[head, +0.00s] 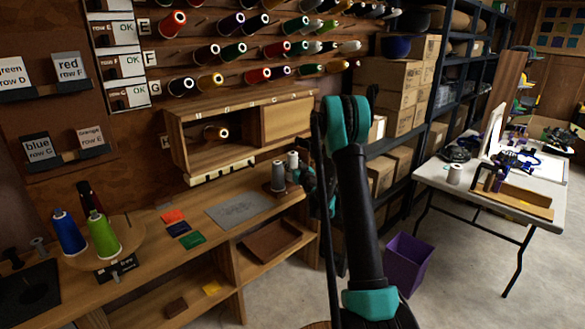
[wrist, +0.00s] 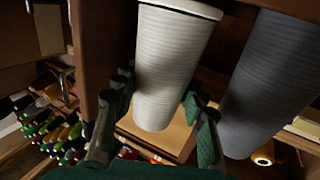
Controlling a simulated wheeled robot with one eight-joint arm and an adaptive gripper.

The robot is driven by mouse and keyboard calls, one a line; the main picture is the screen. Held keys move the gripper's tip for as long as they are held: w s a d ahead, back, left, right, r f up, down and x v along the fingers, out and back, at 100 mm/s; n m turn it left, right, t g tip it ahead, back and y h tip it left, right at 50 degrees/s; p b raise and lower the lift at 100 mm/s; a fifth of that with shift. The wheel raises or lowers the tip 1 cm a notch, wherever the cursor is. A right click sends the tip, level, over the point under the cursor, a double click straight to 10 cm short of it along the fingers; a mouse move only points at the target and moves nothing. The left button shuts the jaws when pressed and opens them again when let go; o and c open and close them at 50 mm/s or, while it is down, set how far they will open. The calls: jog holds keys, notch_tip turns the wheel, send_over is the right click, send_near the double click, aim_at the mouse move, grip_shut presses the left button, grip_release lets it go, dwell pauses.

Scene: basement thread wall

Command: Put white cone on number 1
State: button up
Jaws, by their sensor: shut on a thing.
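The white cone (head: 292,160) stands near the right end of the wooden bench, beside a grey cone (head: 278,176). In the wrist view the white cone (wrist: 172,62) fills the middle, between the fingers of my gripper (wrist: 153,122). My gripper (head: 304,175) is shut on the white cone; its fingers show on both sides of it. The grey cone (wrist: 268,82) is close on the right in the wrist view, outside the fingers. I cannot make out a number 1 in either view.
An open wooden cabinet (head: 190,142) hangs above the bench, with a strip of small labels (head: 222,170) below it. A grey mat (head: 240,211) and coloured cards lie on the bench. Blue (head: 68,233) and green (head: 103,236) cones stand at left. A purple bin (head: 402,265) is on the floor.

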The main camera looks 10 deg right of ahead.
jog(key=shift+f, duration=0.75)
jog(key=o, duration=1)
jog(key=shift+f, duration=0.1)
jog(key=shift+c, duration=0.2)
